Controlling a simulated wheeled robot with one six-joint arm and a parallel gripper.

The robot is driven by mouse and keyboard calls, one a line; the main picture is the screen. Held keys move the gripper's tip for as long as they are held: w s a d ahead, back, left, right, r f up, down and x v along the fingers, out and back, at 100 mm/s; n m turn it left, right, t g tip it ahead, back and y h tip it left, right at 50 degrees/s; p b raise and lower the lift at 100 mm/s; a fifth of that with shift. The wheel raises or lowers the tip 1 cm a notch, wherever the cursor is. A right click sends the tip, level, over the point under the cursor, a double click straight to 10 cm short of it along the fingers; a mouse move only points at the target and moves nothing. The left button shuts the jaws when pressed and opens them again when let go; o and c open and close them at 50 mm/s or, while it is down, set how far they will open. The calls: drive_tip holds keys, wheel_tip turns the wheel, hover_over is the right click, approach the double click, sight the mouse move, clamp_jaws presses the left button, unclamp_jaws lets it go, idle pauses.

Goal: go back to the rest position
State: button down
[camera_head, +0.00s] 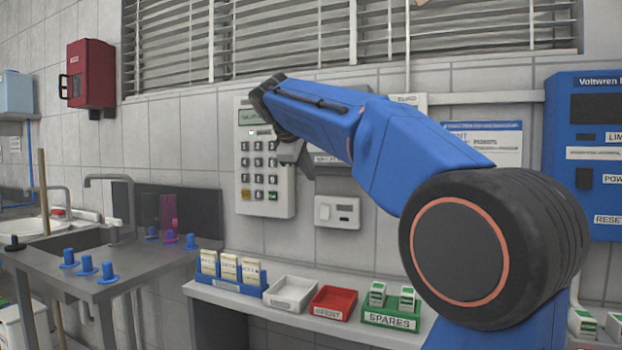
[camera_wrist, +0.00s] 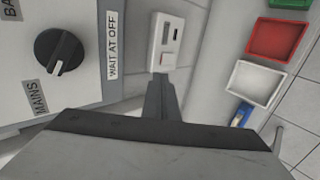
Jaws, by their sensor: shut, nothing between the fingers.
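My blue arm reaches from the lower right towards the wall in the head view. My gripper (camera_head: 290,150) is by the right side of the white keypad panel (camera_head: 262,165), in front of the wall. In the wrist view my gripper (camera_wrist: 162,85) is shut and empty. Its tips appear close below a small white switch box (camera_wrist: 167,42), which also shows in the head view (camera_head: 338,211). I cannot tell whether they touch it. A grey panel with a black knob (camera_wrist: 59,50), labelled MAINS and WAIT AT OFF, is left of the fingers.
A shelf below carries a blue holder with cartons (camera_head: 238,286), a white tray (camera_head: 290,293), a red tray (camera_head: 333,303) and a green SPARES box (camera_head: 391,317). A blue cabinet (camera_head: 590,150) is at right. A sink bench (camera_head: 110,275) with blue fittings is at left.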

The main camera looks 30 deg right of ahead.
idle(0.5)
drive_tip(key=s+a+f+m+y, duration=0.2)
drive_tip(key=s+a+f, duration=0.2)
drive_tip(key=s+f, duration=0.8)
drive_tip(key=s+a+f+m+y, duration=0.3)
drive_tip(key=s+a+f, duration=0.2)
drive_tip(key=s+f, duration=0.7)
drive_tip(key=s+a+f+m+g+y, duration=0.1)
drive_tip(key=s+a+f, duration=0.3)
drive_tip(key=s+f, duration=0.8)
wheel_tip(320, 180, down, 7)
drive_tip(key=shift+a+f+m+y, duration=0.1)
drive_tip(key=shift+a+m+y, duration=0.25)
drive_tip(key=shift+m+y, duration=0.5)
drive_tip(key=shift+s, duration=0.1)
